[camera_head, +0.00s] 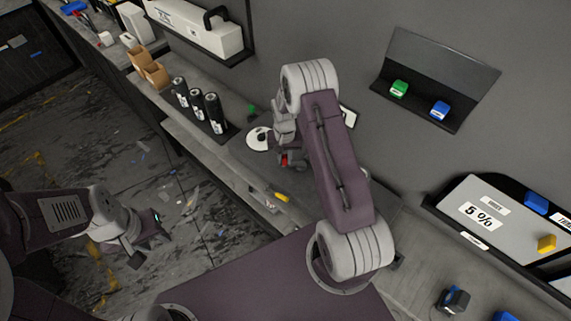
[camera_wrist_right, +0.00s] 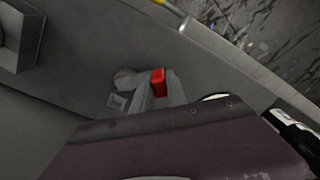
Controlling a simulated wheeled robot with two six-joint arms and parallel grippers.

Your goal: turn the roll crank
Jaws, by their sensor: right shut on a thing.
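My right gripper (camera_head: 287,160) reaches down over the grey counter and is shut on a small red piece (camera_head: 284,160). In the right wrist view the red piece (camera_wrist_right: 158,82) sits between the fingertips of the right gripper (camera_wrist_right: 159,90). I cannot tell whether it is the crank's handle, as my arm and gripper cover what is around it. A white disc (camera_head: 256,141) with a dark centre lies just left of the gripper. My left gripper (camera_head: 147,245) is open and empty, low over the floor side at left.
Several black bottles (camera_head: 197,104) stand left of the disc. A long white box (camera_head: 192,28) rests on a shelf behind. A yellow-handled tool (camera_head: 280,197) lies at the counter's front. A wall shelf (camera_head: 425,105) holds green and blue blocks. A "5 %" panel (camera_head: 490,215) is at right.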

